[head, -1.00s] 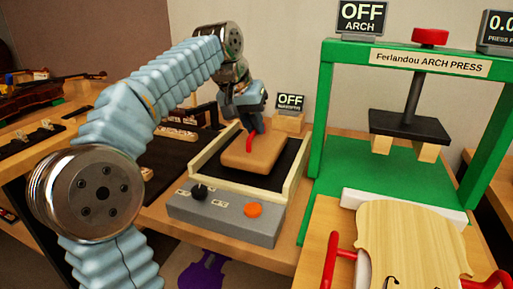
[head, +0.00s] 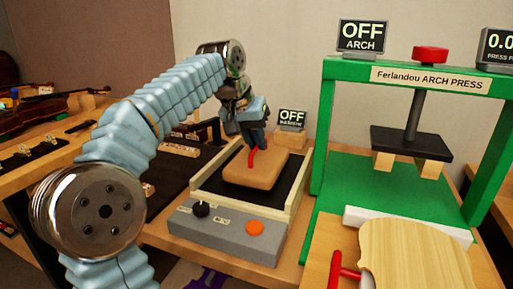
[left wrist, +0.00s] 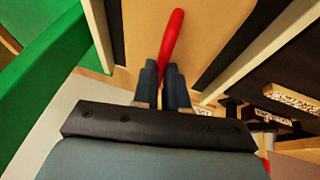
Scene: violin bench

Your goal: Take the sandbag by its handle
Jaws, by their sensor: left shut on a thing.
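The sandbag (head: 257,171) is a tan, rounded block with a red handle (head: 251,158) on top. It rests on the dark bed of a grey-fronted machine in the head view. My left gripper (head: 253,148) is above it, pointing down, with its fingers shut on the red handle. In the left wrist view the handle (left wrist: 171,40) runs between the two close fingers (left wrist: 162,85), and the tan sandbag (left wrist: 150,25) fills the area beyond. The sandbag appears to lie flat on the bed. My right gripper is not in view.
The machine's grey panel (head: 225,232) has a black knob and an orange button. An OFF sign (head: 292,118) stands behind it. The green arch press (head: 375,185) is close on the right. A pale wooden plate (head: 415,250) with red clamps lies in front, and violins (head: 45,112) are far left.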

